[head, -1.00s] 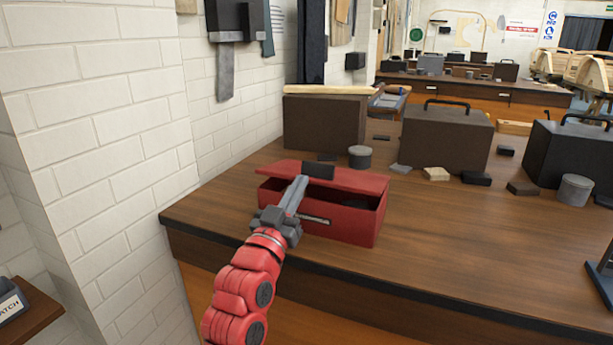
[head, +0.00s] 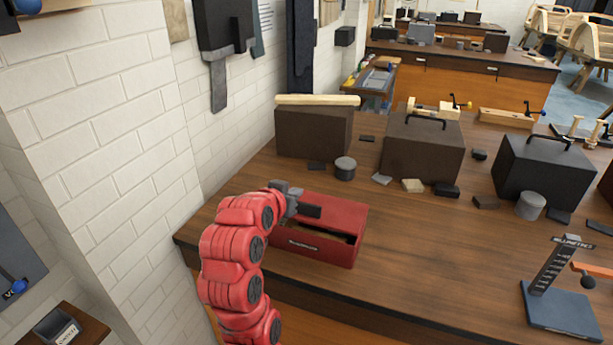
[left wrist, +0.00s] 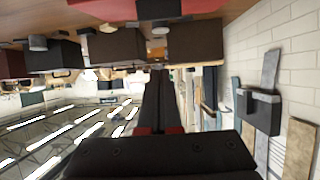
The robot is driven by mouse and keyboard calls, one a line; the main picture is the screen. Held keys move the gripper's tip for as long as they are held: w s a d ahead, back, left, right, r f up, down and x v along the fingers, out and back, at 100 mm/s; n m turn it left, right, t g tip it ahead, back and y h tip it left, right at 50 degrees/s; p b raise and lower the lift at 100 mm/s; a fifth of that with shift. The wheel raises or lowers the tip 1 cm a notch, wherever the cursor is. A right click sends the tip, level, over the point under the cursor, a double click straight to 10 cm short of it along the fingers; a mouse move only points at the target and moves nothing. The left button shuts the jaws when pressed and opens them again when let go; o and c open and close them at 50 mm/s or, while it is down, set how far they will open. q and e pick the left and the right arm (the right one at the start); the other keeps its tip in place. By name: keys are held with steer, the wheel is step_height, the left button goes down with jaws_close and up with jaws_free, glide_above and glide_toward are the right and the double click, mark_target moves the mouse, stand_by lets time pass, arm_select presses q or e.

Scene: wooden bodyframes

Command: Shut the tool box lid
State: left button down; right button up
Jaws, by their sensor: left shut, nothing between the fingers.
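The red tool box (head: 335,250) sits on the wooden bench near its front left corner. Its red lid (head: 345,212) with a dark handle (head: 310,211) is partly open, and a gap above the front wall shows the inside. My left gripper (head: 290,196) is shut and empty, at the lid's left side near the handle. My own arm hides the box's left end, and I cannot tell whether the gripper touches the lid. In the left wrist view the shut fingers (left wrist: 160,100) point away from the red lid (left wrist: 105,8) at the top edge. My right gripper is out of view.
A white brick wall (head: 110,110) stands close on the left. Dark boxes (head: 422,150), a grey round tin (head: 345,168) and small blocks stand behind the tool box. A measuring stand (head: 562,300) is at the right.

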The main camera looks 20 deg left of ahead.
arm_select(q)
steer(key=p, duration=0.4)
glide_above(307, 217)
step_height(307, 217, down, 4)
step_height(307, 217, down, 3)
steer(key=shift+w+f+p, duration=0.1)
steer(key=shift+p, duration=0.95)
steer(key=shift+s+f, duration=0.2)
steer(key=shift+f, duration=0.35)
steer(key=shift+w, duration=0.1)
